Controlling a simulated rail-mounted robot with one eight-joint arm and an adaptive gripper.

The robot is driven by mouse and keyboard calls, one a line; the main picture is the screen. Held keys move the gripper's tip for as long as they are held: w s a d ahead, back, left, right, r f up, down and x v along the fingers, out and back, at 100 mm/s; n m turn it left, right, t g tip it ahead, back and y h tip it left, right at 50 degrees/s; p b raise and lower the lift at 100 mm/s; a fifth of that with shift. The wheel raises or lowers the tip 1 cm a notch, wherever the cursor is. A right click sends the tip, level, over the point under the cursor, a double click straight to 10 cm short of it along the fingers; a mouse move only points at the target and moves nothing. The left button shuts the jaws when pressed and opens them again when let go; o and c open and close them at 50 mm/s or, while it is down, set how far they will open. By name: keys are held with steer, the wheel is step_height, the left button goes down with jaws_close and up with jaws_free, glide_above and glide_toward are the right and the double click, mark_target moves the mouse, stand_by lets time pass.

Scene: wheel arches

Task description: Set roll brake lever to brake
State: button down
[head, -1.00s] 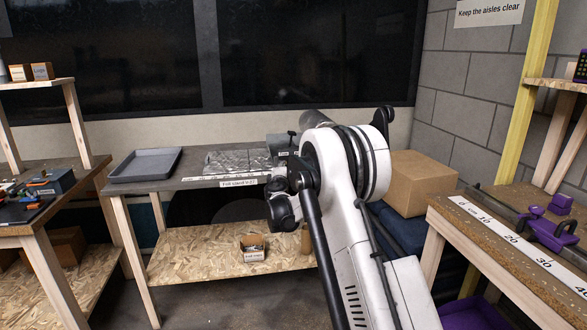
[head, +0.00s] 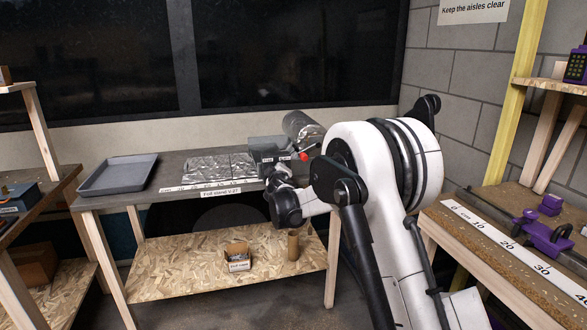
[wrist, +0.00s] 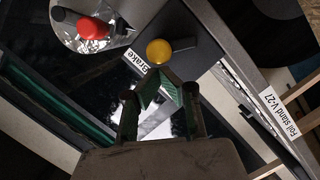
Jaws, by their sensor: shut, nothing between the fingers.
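The grey brake housing (head: 268,147) stands at the right end of the foil stand, with small labels on its front. A red knob (head: 304,155) shows at its right side in the head view. In the wrist view the red knob (wrist: 92,28) lies over the shiny foil roll (wrist: 75,22). A yellow round knob (wrist: 158,52) sits beside the "Brake" label (wrist: 135,74). I cannot tell which knob belongs to the brake lever. My gripper (wrist: 165,84) is shut and empty, its fingertips appearing just below the yellow knob; contact cannot be told.
The foil stand (head: 222,192) carries a grey tray (head: 119,173) and foil sheets (head: 205,168). A small box (head: 237,256) and a brown cylinder (head: 293,245) stand on its lower shelf. A bench with a ruler (head: 500,240) is at the right.

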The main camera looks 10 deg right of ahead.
steer(key=shift+d, duration=0.1)
stand_by(0.6)
steer(key=s+a+r+p, duration=0.2)
steer(key=s+a+r, duration=0.1)
steer(key=s, duration=0.7)
steer(key=shift+s+a+r+p, duration=0.2)
steer(key=shift+r+p, duration=0.1)
steer(key=shift+r, duration=0.3)
steer(key=shift+d, duration=0.1)
